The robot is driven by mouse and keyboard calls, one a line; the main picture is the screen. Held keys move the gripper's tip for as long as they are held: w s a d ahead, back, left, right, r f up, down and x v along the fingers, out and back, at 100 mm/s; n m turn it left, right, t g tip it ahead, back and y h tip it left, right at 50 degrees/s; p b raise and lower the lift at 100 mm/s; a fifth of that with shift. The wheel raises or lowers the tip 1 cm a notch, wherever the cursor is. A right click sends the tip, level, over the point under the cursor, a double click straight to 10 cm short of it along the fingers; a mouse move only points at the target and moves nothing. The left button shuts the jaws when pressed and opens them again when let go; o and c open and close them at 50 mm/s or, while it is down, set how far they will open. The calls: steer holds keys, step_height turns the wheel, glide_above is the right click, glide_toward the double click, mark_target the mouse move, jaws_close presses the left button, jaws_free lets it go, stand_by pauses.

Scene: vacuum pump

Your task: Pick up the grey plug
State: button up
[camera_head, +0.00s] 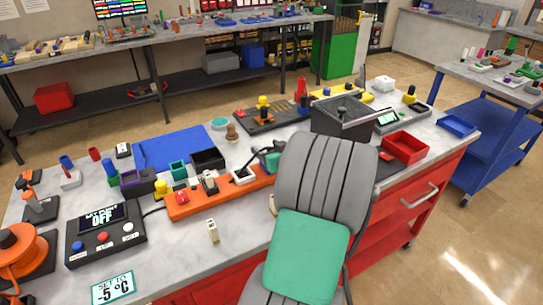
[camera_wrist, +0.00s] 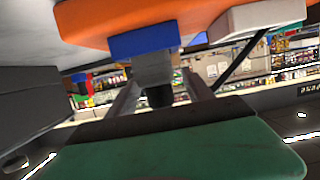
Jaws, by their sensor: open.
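An orange power strip (camera_head: 222,194) lies on the marble-topped bench in the head view. A small grey plug-like piece (camera_head: 210,183) sits upright on its middle part; I cannot tell surely that it is the grey plug. My gripper (camera_wrist: 160,80) shows in the wrist view with its two fingers apart. A grey block (camera_wrist: 152,68) with a blue part (camera_wrist: 145,40) shows beyond and between them, below an orange body (camera_wrist: 130,14). I cannot tell whether the fingers touch it. In the head view my arm hides the fingertips.
A display box (camera_head: 105,234) and a small cream piece (camera_head: 212,231) are nearer. A black bin (camera_head: 207,159), a blue mat (camera_head: 175,147) and a red tray (camera_head: 404,147) crowd the bench.

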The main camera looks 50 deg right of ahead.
jaws_close()
stand_by(0.7)
